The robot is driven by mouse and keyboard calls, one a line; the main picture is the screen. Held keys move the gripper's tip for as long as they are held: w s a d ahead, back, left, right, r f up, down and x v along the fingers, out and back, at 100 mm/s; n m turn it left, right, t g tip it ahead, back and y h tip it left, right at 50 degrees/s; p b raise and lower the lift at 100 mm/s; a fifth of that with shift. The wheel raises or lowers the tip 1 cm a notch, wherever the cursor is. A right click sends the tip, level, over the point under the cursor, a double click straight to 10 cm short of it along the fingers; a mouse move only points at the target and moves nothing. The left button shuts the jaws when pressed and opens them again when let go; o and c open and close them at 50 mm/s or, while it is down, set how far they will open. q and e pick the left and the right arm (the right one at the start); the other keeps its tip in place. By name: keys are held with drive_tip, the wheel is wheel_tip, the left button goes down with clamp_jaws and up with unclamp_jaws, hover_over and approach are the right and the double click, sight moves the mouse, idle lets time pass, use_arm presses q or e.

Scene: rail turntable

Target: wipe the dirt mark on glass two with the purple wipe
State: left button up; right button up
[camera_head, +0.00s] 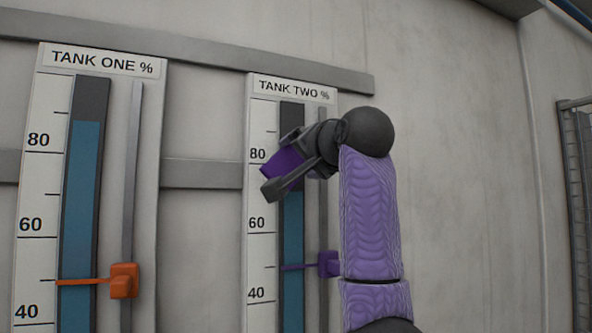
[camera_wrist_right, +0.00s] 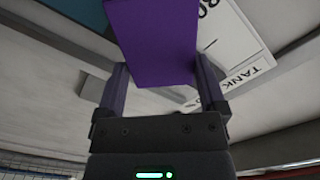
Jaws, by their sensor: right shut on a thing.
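The purple wipe (camera_head: 280,166) is held in my right gripper (camera_head: 283,172), in front of the tank two gauge. In the right wrist view the wipe (camera_wrist_right: 155,42) sits between the two fingers of the right gripper (camera_wrist_right: 163,75). Glass two (camera_head: 291,222) is a tall tube with a blue column inside, and its upper part is dark. The wipe and gripper cover part of the glass near the 80 mark. I cannot tell whether the wipe touches the glass. I see no dirt mark on the visible glass. My left gripper is not in view.
The tank two slider (camera_head: 328,264) is purple, with its pointer between 40 and 60. Left of it stands the tank one gauge (camera_head: 80,200) with an orange slider (camera_head: 123,281). Grey rails (camera_head: 200,52) cross the wall.

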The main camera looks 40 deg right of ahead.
drive_tip(key=b+v, duration=0.1)
drive_tip(key=v, duration=0.2)
drive_tip(key=shift+w, duration=0.1)
drive_tip(key=shift+s+a+b, duration=0.1)
drive_tip(key=shift+s+b, duration=0.2)
drive_tip(key=shift+s, duration=0.05)
drive_tip(key=shift+b+v, duration=0.45)
drive_tip(key=shift+v, duration=0.75)
